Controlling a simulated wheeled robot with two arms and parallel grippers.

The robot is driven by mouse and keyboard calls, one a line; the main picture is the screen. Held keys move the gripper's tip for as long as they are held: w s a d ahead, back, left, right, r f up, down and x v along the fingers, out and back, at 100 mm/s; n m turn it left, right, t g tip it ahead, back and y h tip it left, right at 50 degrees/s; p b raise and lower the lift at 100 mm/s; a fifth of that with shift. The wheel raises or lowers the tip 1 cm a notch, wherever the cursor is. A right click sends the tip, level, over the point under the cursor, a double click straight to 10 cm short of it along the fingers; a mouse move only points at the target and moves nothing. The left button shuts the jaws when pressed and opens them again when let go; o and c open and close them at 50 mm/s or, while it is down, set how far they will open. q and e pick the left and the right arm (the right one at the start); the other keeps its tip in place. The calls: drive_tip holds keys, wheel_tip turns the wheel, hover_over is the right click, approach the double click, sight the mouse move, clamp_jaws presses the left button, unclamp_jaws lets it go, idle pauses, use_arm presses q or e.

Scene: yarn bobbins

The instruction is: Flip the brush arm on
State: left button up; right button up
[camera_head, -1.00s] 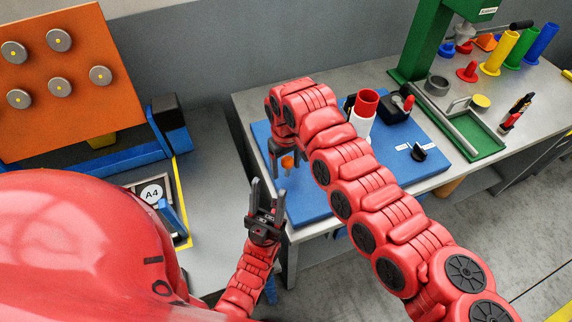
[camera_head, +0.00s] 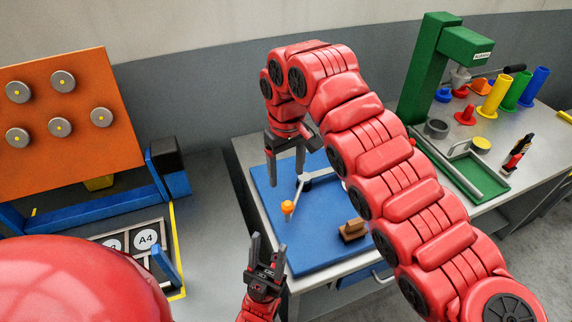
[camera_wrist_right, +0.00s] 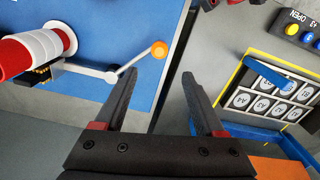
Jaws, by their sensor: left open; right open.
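A thin grey lever with an orange ball knob (camera_head: 287,207), apparently the brush arm, stands on the blue mat (camera_head: 262,180). In the right wrist view, its orange knob (camera_wrist_right: 159,49) lies just beyond my fingertips. The lever reaches left from it towards a white bobbin with a red core (camera_wrist_right: 50,45); dark bristles show beside that bobbin. My right gripper (camera_head: 286,178) is open and empty, above and behind the knob in the head view. It also shows open in the wrist view (camera_wrist_right: 160,75). My left gripper (camera_head: 269,242) is open and empty by the mat's front edge.
My right arm hides the mat's back right. A green press (camera_head: 430,75) and coloured bobbins stand right. An orange peg board (camera_head: 65,110) and labelled tray (camera_head: 145,239) stand left.

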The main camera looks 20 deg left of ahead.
wheel_tip(320, 180, up, 2)
drive_tip(key=shift+r, duration=0.1)
idle(0.5)
